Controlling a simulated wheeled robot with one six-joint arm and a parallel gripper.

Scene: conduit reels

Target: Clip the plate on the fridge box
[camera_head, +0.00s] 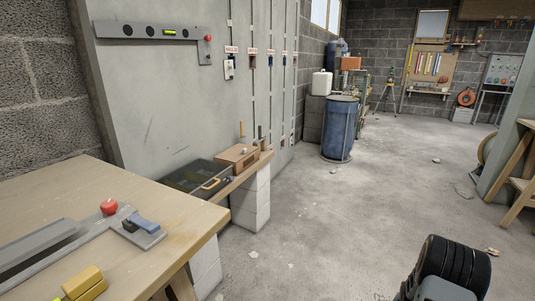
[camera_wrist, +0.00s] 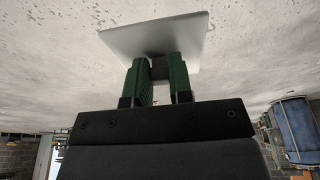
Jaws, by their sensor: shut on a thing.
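A pale, flat plate (camera_wrist: 180,35) is in the wrist view. The green fingers of my gripper (camera_wrist: 160,68) are shut on it, and it sticks out past the fingertips. In the head view, several small labelled boxes sit in a row on the grey wall panel (camera_head: 160,85), with conduits running up and down. The nearest box (camera_head: 229,69) looks white-fronted; the second box (camera_head: 252,62) and those beyond look darker. The labels are too small to read, so I cannot tell which is the fridge box. The plate and fingers do not show in the head view.
A wooden bench (camera_head: 165,225) fills the near left, with a red knob and yellow block on it. A low shelf on pale blocks (camera_head: 250,203) holds a dark tray (camera_head: 197,178) and wooden box (camera_head: 237,156) below the panel. A blue barrel (camera_head: 339,130) stands farther back. The concrete floor (camera_head: 340,220) is mostly clear.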

